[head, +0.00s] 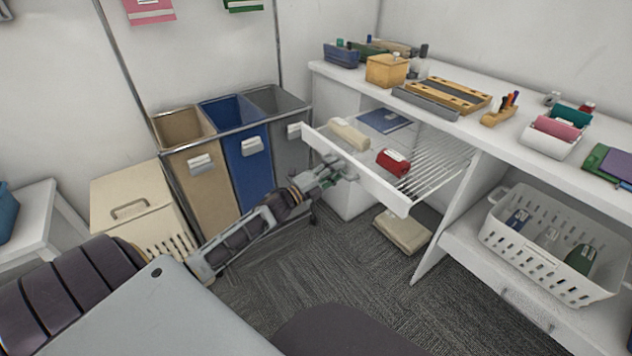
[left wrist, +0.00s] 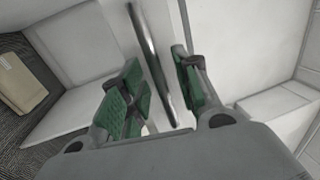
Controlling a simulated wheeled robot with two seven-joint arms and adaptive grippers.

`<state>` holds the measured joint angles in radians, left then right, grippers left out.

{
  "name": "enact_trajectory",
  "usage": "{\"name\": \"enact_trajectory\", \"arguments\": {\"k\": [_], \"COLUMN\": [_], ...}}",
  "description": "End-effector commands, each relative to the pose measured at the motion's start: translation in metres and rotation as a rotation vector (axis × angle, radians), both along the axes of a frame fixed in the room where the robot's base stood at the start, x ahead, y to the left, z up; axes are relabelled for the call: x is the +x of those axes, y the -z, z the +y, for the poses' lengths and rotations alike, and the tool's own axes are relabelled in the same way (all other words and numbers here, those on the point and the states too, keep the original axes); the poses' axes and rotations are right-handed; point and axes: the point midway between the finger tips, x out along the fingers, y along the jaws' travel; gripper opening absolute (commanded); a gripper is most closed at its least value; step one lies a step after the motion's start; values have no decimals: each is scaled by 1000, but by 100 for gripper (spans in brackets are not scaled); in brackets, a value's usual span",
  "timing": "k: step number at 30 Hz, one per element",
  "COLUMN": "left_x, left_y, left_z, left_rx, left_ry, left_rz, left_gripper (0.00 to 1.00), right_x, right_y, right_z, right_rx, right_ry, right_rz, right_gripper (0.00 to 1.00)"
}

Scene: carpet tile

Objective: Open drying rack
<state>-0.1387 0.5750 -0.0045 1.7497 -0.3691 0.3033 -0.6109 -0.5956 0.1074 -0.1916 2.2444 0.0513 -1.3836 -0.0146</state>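The drying rack (head: 400,205) is a white pull-out frame with thin bars under the counter, standing out from it. A cream rolled cloth (head: 349,134) and a red rolled cloth (head: 393,162) lie on it. My left gripper (head: 340,172) is at the rack's front panel, toward its left end. In the left wrist view, a shiny metal bar handle (left wrist: 152,55) runs between the green pads of my left gripper (left wrist: 160,92). The fingers are apart with the bar between them, and gaps show beside it. My right gripper is not in view.
Tan, blue and grey bins (head: 238,150) stand left of the rack. A beige hamper (head: 130,205) is further left. A tan folded item (head: 402,231) lies on the carpet below the rack. A white basket (head: 540,262) sits on the lower shelf at right.

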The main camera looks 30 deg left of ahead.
Motion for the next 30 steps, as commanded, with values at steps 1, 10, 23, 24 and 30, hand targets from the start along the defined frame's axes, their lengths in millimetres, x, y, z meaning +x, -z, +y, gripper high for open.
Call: {"name": "enact_trajectory", "arguments": {"k": [1, 10, 23, 24, 30], "left_x": [-2, -20, -52, -55, -70], "left_y": [1, 5, 12, 12, 15], "left_z": [1, 7, 18, 19, 25], "left_rx": [0, -1, -2, -1, -2], "left_ry": [0, 0, 0, 0, 0], "left_rz": [0, 1, 2, 3, 2], "left_gripper": [32, 32, 32, 32, 32], "right_x": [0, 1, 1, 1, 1], "right_y": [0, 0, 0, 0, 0], "right_z": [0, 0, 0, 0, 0], "right_rx": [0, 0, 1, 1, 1], "right_ry": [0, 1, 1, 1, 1], "right_rz": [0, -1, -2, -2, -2], "right_gripper": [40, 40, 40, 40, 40]}}
